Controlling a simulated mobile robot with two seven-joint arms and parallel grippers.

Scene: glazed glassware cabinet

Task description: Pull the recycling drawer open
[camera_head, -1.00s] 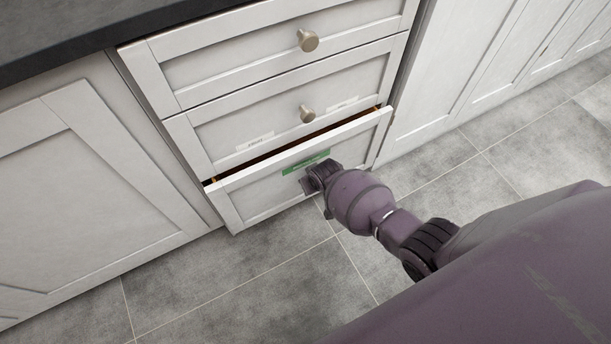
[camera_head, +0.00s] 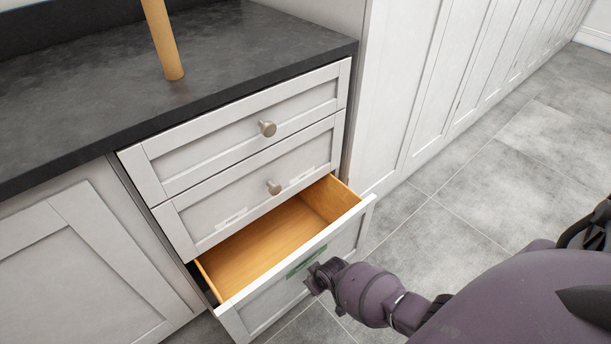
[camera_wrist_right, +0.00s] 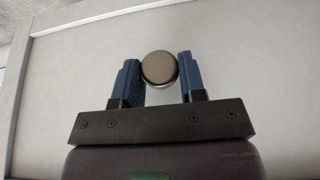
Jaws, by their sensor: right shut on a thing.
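The bottom drawer (camera_head: 262,306), white-fronted with a green label (camera_head: 306,263), stands pulled well out of the cabinet. Its wooden inside shows and the visible part is empty. My right gripper (camera_head: 316,278) is at the drawer's front, just below and beside the label. In the right wrist view, my right gripper (camera_wrist_right: 160,75) is shut on the round metal knob (camera_wrist_right: 159,68), with one blue finger pad on each side of it. In the head view the knob is hidden by the gripper. My left gripper is not in view.
Two shut drawers with knobs (camera_head: 267,128) (camera_head: 273,187) lie above. A dark countertop (camera_head: 240,60) with a wooden post (camera_head: 163,40) is over them. A shut cabinet door (camera_head: 80,265) is at left, white panels at right. The tiled floor (camera_head: 490,200) at right is clear.

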